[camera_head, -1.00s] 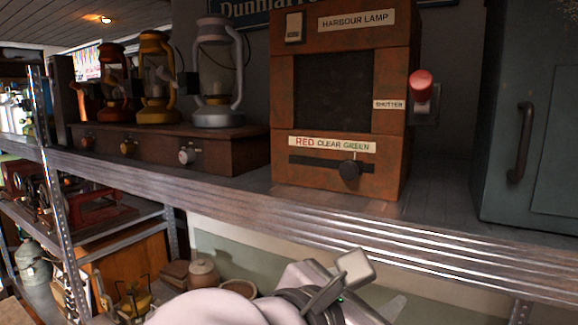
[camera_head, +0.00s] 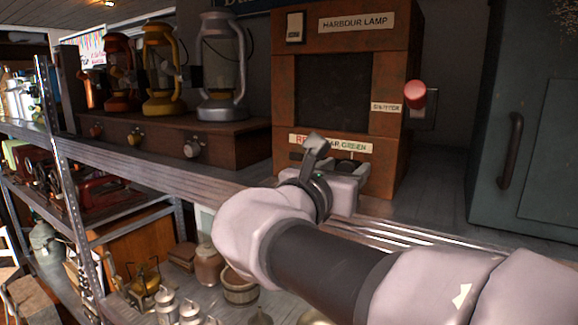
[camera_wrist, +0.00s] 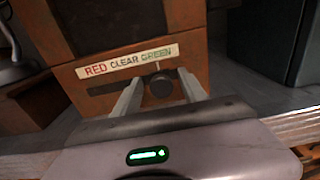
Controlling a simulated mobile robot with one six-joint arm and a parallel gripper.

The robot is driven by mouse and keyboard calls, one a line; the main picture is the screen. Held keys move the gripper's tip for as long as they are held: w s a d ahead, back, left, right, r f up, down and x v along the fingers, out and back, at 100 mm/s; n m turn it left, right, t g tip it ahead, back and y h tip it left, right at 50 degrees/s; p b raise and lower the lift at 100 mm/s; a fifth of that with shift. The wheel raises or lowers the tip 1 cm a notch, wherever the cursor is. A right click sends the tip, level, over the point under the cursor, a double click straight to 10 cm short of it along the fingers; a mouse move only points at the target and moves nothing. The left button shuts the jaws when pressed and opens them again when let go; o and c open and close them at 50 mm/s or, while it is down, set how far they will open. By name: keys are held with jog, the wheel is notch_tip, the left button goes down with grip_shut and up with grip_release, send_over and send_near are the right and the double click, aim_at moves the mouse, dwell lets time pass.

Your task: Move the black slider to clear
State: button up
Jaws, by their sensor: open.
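The harbour lamp (camera_head: 289,100) is a rust-brown box with a dark window and a strip labelled RED CLEAR GREEN (camera_wrist: 127,60). Below the strip is a dark slot with a round black slider knob (camera_wrist: 160,88), which stands under the word GREEN. My gripper (camera_wrist: 159,73) is open, with one pale finger on each side of the knob. I cannot tell whether either finger touches it. In the head view my gripper (camera_head: 334,172) is in front of the lamp's lower part and covers much of the label and slot.
A red-knobbed shutter lever (camera_head: 415,95) sticks out at the lamp's right side. A grey-green cabinet (camera_head: 545,150) stands further right. Three lanterns (camera_head: 222,70) stand on a wooden base at left. The metal shelf edge (camera_head: 385,235) runs below the lamp.

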jog(key=shift+w+d, duration=0.2)
jog(key=shift+d, duration=0.05)
grip_shut()
jog(key=shift+a, duration=0.1)
dwell(1.2)
